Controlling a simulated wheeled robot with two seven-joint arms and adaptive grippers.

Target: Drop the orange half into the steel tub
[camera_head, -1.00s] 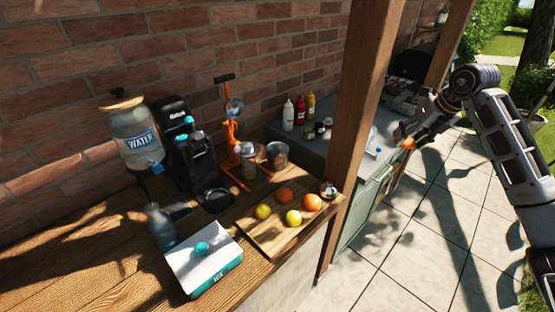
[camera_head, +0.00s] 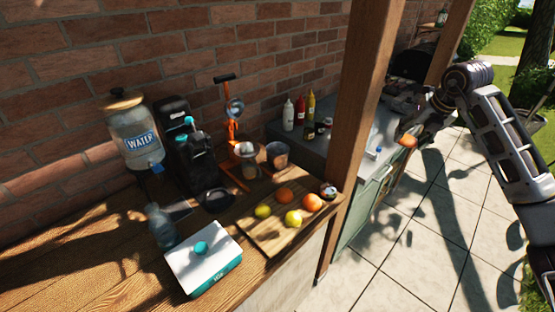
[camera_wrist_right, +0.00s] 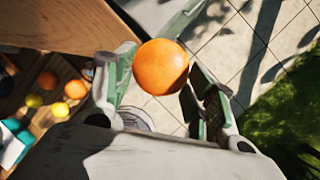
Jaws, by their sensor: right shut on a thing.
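My right gripper (camera_head: 414,136) is held out over the patio, right of the wooden post. It is shut on the orange half (camera_head: 407,141). In the right wrist view, the orange half (camera_wrist_right: 160,66) sits between the two fingers of the gripper (camera_wrist_right: 163,82), with its rounded peel side showing. A round grey rim (camera_wrist_right: 136,117) shows low behind the gripper in the right wrist view. It may be the steel tub, but the gripper covers most of it. I cannot make out the tub in the head view. My left gripper is not in view.
A wooden post (camera_head: 358,120) stands between the wooden counter (camera_head: 90,270) and my right gripper. A cutting board (camera_head: 262,238) holds several fruits. A grey counter (camera_head: 312,147) with sauce bottles (camera_head: 300,111) is behind the post. Open paving (camera_head: 385,250) lies below.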

